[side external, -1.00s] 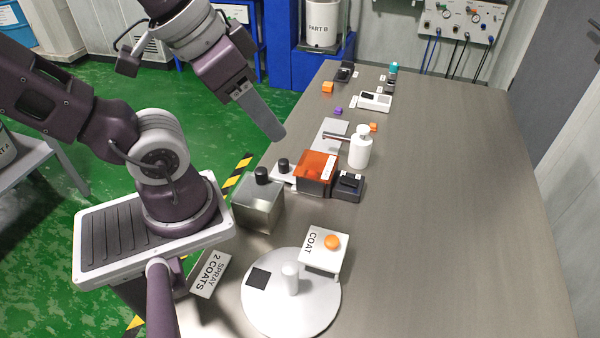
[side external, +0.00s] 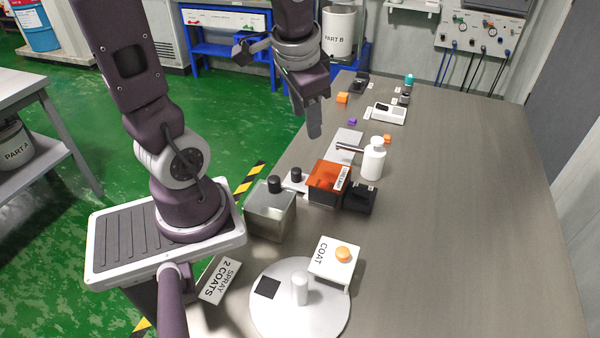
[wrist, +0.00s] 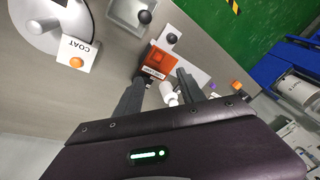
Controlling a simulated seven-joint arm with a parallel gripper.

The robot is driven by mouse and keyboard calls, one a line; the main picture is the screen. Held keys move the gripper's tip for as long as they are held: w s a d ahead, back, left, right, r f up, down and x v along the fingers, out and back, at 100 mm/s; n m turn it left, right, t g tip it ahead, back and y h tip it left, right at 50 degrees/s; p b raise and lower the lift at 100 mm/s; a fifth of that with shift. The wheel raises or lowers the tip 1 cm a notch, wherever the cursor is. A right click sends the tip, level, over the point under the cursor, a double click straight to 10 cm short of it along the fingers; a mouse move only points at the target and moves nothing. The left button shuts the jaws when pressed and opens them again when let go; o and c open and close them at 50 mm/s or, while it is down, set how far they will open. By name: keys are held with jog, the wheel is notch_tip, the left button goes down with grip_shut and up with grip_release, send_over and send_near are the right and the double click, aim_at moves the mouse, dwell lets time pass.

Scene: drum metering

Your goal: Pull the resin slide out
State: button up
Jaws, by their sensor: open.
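An orange see-through box (side external: 328,182) with a white label stands on the table; it also shows in the wrist view (wrist: 158,58). A pale plate with a black knob (side external: 296,175) lies at its left side; this knob also shows in the wrist view (wrist: 172,38). I cannot read a resin label, so I cannot tell for sure which part is the resin slide. My gripper (side external: 314,128) hangs above and behind the box, near the table's left edge, clear of everything. In the wrist view its fingers (wrist: 162,80) are apart and empty.
A grey metal box (side external: 270,215) with another black knob stands nearer the camera. A white pump bottle (side external: 373,160) and a dark block (side external: 360,197) crowd the orange box's right side. A round white turntable (side external: 270,312) and COAT button (side external: 335,258) are in front. The table's right side is clear.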

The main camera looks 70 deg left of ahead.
aim_at(296, 170)
jog(key=a+f, duration=0.3)
jog(key=f, duration=0.1)
jog(key=w+a+f+g+h, duration=0.1)
jog(key=a+f, duration=0.1)
jog(key=f, duration=0.2)
jog(key=w+a+f+g, duration=0.1)
jog(key=a+f, duration=0.2)
jog(key=f, duration=0.1)
jog(key=shift+w+a+f+h, duration=0.1)
jog(key=shift+a+f+h, duration=0.25)
jog(key=shift+h, duration=0.35)
jog(key=f, duration=0.6)
jog(key=a+f, duration=0.1)
jog(key=f, duration=0.2)
jog(key=shift+f, duration=0.4)
grip_shut()
